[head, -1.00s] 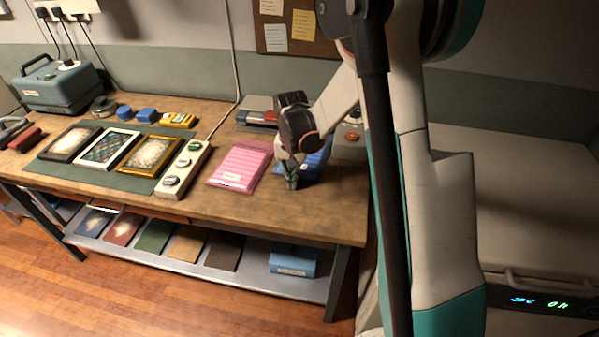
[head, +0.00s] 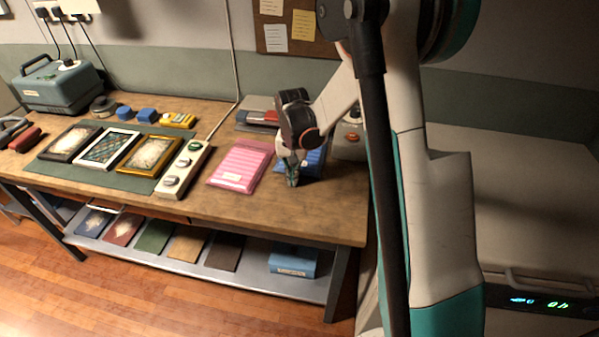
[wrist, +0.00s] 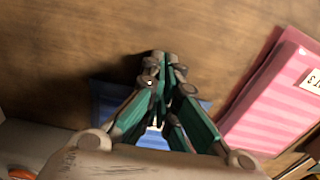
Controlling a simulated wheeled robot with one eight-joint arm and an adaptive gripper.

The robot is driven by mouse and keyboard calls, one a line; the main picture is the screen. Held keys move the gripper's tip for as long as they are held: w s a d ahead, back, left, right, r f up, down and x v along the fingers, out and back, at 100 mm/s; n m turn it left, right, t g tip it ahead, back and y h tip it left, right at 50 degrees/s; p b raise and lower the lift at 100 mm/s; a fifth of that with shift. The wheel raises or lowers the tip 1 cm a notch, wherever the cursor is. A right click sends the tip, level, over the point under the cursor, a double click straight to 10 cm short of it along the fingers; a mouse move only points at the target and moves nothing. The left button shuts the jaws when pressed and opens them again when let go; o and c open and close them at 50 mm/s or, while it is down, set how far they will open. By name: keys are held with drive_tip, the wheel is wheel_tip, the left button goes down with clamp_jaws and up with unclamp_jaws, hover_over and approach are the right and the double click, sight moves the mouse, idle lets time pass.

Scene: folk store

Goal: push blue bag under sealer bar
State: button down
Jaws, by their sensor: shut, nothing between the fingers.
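The blue bag (head: 314,161) lies flat on the workbench, partly hidden behind my gripper in the head view. In the wrist view the bag (wrist: 108,104) shows on both sides of my fingers. My gripper (head: 291,180) is shut and empty, pointing down at the bag's front side. Its fingertips (wrist: 164,68) are close together; whether they touch the bag is unclear. A grey piece with red (head: 258,112) and a pale housing with an orange-red knob (head: 349,141) stand behind the bag, apparently the sealer. My arm hides the middle, so the bar is not clearly visible.
Pink striped bags (head: 240,167) lie just left of the blue bag. A pale switch box (head: 183,168) and framed pieces on a green mat (head: 120,177) are further left. Bare wood (head: 330,205) lies in front of my gripper.

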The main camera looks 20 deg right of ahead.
drive_tip(key=shift+s+a, duration=0.55)
drive_tip(key=shift+s, duration=0.2)
wheel_tip(320, 180, up, 8)
drive_tip(key=p, duration=0.5)
idle(0.5)
drive_tip(key=s+a+r+n+t, duration=0.3)
drive_tip(key=s+r, duration=0.6)
drive_tip(key=r, duration=0.5)
drive_tip(key=s+a+r+n+t, duration=0.1)
drive_tip(key=s+r+n+t, duration=0.1)
drive_tip(key=s, duration=0.4)
drive_tip(key=s+a+r+n+t, duration=0.1)
drive_tip(key=s+r+n+t, duration=0.1)
drive_tip(key=s, duration=0.5)
drive_tip(key=shift+s+a, duration=0.25)
drive_tip(key=shift+w+r, duration=0.1)
